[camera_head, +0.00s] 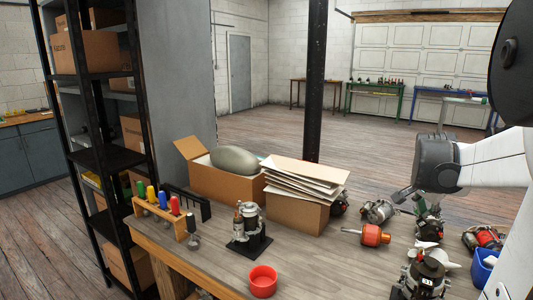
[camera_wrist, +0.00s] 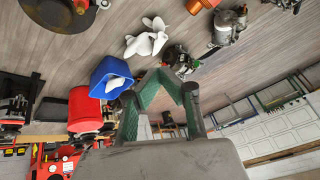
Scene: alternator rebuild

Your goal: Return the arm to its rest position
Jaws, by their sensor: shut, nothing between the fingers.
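In the head view my white arm link crosses the right edge and partly hides the bench's right end.
A red cup (camera_head: 263,281), cardboard boxes (camera_head: 297,214) and a screwdriver rack (camera_head: 160,220) stand farther left. A black post (camera_head: 316,80) rises behind the bench.

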